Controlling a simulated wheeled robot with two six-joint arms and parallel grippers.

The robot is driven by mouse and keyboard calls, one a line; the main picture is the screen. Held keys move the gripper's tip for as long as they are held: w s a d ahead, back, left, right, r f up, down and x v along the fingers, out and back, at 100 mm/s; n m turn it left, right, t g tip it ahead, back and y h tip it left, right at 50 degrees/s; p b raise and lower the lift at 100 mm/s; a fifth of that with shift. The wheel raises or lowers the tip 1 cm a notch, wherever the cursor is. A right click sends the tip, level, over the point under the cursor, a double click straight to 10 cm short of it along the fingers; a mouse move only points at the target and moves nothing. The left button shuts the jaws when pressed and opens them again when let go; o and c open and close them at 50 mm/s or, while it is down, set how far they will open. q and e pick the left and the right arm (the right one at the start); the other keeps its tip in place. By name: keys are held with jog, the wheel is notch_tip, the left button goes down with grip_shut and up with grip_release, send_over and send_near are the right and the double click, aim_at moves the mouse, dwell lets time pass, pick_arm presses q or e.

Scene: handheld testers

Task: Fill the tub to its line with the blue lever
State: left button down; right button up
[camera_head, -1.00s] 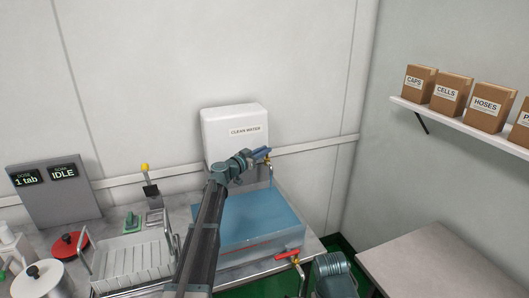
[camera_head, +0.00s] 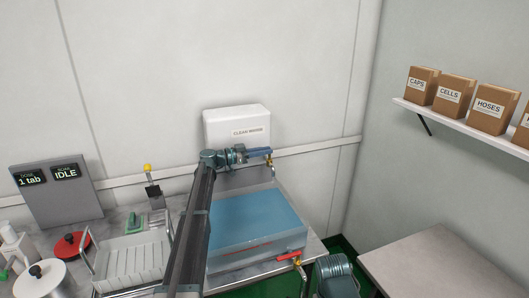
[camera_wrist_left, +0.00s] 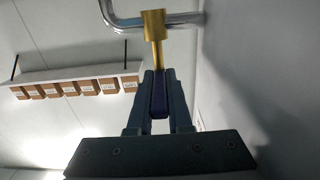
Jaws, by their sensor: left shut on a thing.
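The tub (camera_head: 240,262) stands on the counter with blue water in it, and part of a red line (camera_head: 255,246) shows on its front wall. Behind it is a white tank (camera_head: 235,117) labelled CLEAN WATER. The tap with the blue lever (camera_head: 259,151) is at the tank's right side, over the tub's back edge. My left gripper (camera_head: 247,153) is shut on the blue lever, which shows between the fingers in the left wrist view (camera_wrist_left: 159,103) below the brass stem. A red lever (camera_head: 291,255) sits at the tub's front right. My right gripper's fingers are not visible.
Further left are a display panel reading 1 tab and IDLE (camera_head: 55,190) and round-lidded containers (camera_head: 42,278). A bare table (camera_head: 440,265) and a shelf of boxes (camera_head: 455,95) are at right.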

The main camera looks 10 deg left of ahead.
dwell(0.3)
pick_arm(q)
jog(key=c, duration=0.8)
grip_release()
jog(key=shift+c, duration=0.2)
jog(key=shift+a, duration=0.1)
jog(key=v, duration=1.3)
jog(key=shift+s+a, duration=0.25)
jog(key=shift+f, duration=0.1)
